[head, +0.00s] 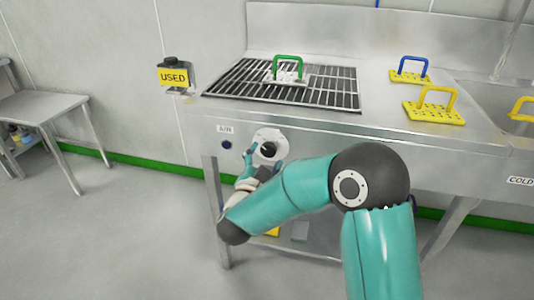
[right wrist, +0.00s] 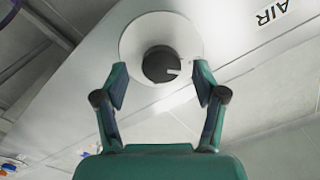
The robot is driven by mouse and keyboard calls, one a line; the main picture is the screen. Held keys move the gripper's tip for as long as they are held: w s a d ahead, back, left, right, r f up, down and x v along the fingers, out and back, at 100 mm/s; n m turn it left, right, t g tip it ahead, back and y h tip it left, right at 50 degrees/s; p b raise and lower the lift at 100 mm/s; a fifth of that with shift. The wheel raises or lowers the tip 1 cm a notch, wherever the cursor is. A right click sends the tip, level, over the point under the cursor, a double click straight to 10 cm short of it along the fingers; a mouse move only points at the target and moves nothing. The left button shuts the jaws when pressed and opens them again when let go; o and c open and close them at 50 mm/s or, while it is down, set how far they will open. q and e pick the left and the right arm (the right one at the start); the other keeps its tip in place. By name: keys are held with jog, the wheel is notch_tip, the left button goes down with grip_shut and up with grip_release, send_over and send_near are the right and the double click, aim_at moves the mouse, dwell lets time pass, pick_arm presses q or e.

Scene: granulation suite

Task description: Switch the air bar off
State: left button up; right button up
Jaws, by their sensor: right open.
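The air bar's control is a black knob (head: 268,149) on a round white plate (head: 268,134), on the front of the steel bench by the "AIR" label (head: 224,129). In the right wrist view the knob (right wrist: 157,66) has a pale pointer mark toward the right of the picture. My right gripper (head: 249,160) is at the bench front, close to the knob. In the right wrist view its open fingers (right wrist: 161,80) stand on either side of the knob, apart from it, with nothing held. My left gripper is not in view.
Above is a grate (head: 335,95) carrying a green-handled tool (head: 289,66). Yellow plates with handles (head: 434,113) are farther right by the sink. A "USED" holder (head: 173,77) is at the left wall. Floor at left is clear.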

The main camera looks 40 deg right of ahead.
jog(key=v, duration=0.9)
jog(key=shift+d, duration=0.15)
